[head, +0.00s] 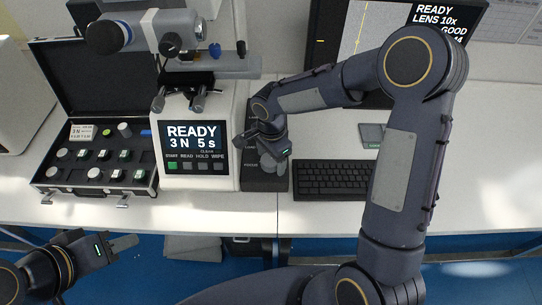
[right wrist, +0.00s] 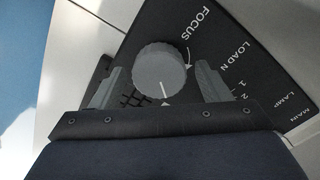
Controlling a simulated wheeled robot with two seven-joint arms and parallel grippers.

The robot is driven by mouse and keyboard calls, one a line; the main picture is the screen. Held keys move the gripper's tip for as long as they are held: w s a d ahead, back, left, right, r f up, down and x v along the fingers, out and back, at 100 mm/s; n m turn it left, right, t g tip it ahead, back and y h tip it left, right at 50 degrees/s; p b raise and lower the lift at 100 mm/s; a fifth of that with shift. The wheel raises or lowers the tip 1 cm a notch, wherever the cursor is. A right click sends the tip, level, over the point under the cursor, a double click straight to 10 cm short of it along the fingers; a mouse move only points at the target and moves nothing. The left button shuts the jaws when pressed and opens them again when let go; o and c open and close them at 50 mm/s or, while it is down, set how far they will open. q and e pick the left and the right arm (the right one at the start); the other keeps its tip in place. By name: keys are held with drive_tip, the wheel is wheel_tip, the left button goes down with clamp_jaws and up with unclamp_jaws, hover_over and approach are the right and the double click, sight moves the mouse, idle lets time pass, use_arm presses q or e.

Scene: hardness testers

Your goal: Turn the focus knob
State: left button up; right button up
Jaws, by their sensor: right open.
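The focus knob (right wrist: 160,70) is a round grey ribbed knob on a dark control panel (right wrist: 235,50), beside the word FOCUS and a curved arrow. A white line on the knob points toward the bottom of the right wrist view, near a small white mark. My right gripper (right wrist: 158,78) is open, with one finger on each side of the knob; I cannot tell if they touch it. In the head view my right gripper (head: 272,160) is over the panel (head: 265,184) and largely hides the knob. My left gripper (head: 122,243) is below the table's front edge, away from the panel.
The hardness tester (head: 200,115) stands left of the panel; its screen reads READY 3 N 5 s. A keyboard (head: 325,180) is close on the right, with a monitor (head: 350,40) behind. An open case (head: 95,90) of several samples is at the left.

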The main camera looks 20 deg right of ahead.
drive_tip(key=c, duration=1)
